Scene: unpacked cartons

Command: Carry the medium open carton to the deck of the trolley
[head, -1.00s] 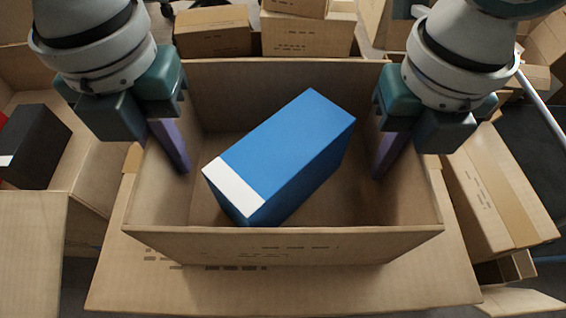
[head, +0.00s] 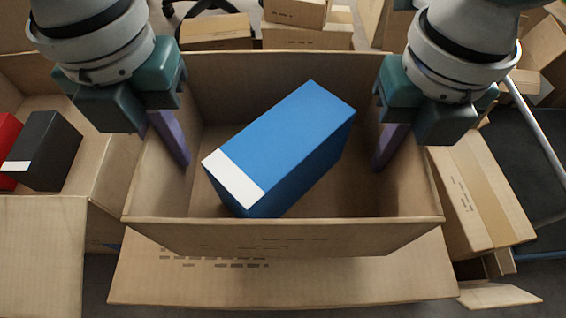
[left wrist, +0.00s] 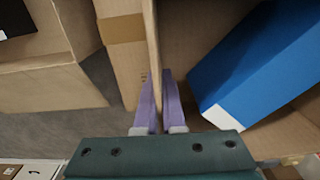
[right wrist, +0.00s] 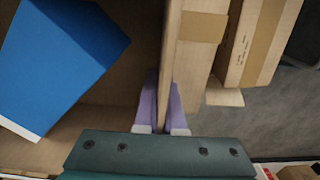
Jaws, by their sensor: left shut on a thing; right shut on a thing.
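The medium open carton (head: 290,236) is in the middle of the head view, upright, with a blue box with a white end band (head: 285,145) lying inside it. My left gripper (head: 180,160) is shut on the carton's left wall; the left wrist view shows its purple fingers (left wrist: 160,105) on both sides of that wall. My right gripper (head: 385,160) is shut on the right wall, and its fingers (right wrist: 166,105) straddle it in the right wrist view. A metal rail and dark surface (head: 545,165) at the right edge may be the trolley; its deck is mostly out of view.
A cardboard surface (head: 290,285) lies below the held carton. An open carton (head: 45,245) at the left holds a black box (head: 42,150) and a red one. A closed carton (head: 485,195) stands close on the right. Several cartons (head: 305,35) stand behind.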

